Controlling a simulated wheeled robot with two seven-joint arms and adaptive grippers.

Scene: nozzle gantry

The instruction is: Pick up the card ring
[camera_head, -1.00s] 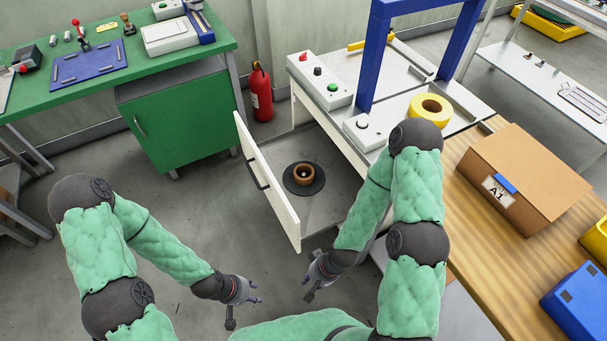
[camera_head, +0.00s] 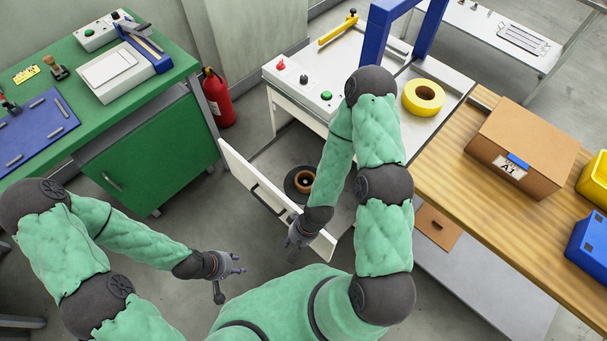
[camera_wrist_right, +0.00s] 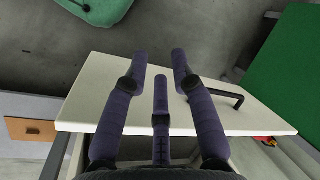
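The brown card ring (camera_head: 304,180) sits on a dark round base (camera_head: 291,186) inside the open drawer (camera_head: 262,196). My right forearm and the drawer front partly cover the base. My right gripper (camera_head: 293,253) is beside the drawer's white front panel, apart from the ring. In the right wrist view its three fingers (camera_wrist_right: 158,62) are spread, with nothing between them, before the white panel (camera_wrist_right: 180,100); the ring does not show there. My left gripper (camera_head: 238,264) hangs over bare floor, empty, its fingers apart.
The drawer's dark handle (camera_wrist_right: 225,96) shows in the right wrist view. A white bench top (camera_head: 343,60) with a button box (camera_head: 304,88), a blue gantry (camera_head: 376,35) and a yellow roll (camera_head: 424,97) stands above. A green cabinet (camera_head: 150,160) is at the left.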

